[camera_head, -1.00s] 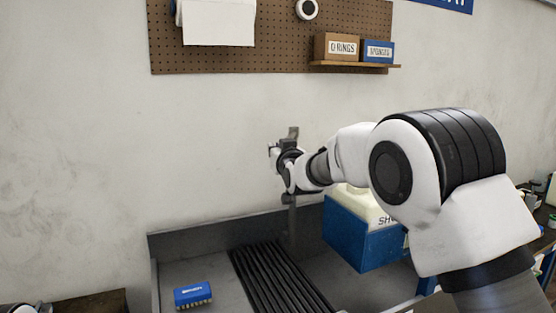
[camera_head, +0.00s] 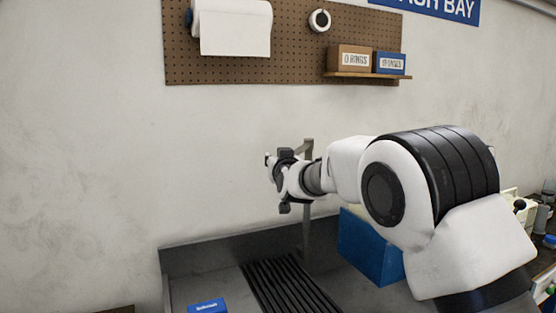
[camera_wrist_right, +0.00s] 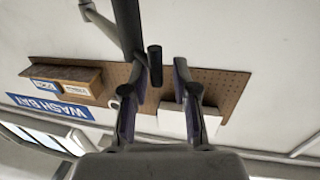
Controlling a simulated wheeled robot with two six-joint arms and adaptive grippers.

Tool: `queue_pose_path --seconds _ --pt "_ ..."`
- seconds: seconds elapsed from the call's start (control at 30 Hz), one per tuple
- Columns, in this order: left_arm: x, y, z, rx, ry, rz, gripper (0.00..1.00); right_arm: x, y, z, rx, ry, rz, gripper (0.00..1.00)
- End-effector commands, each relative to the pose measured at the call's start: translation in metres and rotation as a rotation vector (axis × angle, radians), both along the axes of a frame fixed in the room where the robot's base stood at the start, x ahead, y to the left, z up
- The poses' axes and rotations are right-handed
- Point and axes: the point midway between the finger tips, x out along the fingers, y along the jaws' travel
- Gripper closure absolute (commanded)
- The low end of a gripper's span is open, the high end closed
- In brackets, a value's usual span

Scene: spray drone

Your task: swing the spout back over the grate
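The grey spout (camera_head: 307,232) stands upright at the back of the sink, its bent top level with my right gripper. The dark slatted grate (camera_head: 285,284) lies in the sink to the front and left of the post. My right gripper (camera_head: 272,182) is just left of the spout's top, above the back of the grate. In the right wrist view its two fingers (camera_wrist_right: 163,95) are apart. A dark pipe (camera_wrist_right: 128,28) passes by the left finger, and its short round end lies between the fingers; contact cannot be told. My left gripper is out of view.
A blue box (camera_head: 368,248) stands right of the post, partly behind my arm. A small blue brush-like block (camera_head: 207,306) lies left of the grate. The pegboard (camera_head: 295,50) with a shelf (camera_head: 372,76) hangs on the wall above. Air left of the gripper is clear.

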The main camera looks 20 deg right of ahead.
Motion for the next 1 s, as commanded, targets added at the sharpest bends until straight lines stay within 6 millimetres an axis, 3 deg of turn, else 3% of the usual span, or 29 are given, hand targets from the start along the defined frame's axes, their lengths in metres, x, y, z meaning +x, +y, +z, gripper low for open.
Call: queue_pose_path --seconds 0.57,0.67,1.0 --pt "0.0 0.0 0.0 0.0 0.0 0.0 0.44 -0.004 0.0 0.0 0.0 0.0 -0.001 0.63" --pt "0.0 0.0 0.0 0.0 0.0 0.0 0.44 -0.017 0.001 0.0 0.0 0.002 -0.001 0.63" --pt "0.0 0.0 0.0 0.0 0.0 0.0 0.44 -0.101 0.006 0.001 -0.001 0.0 0.0 0.63"
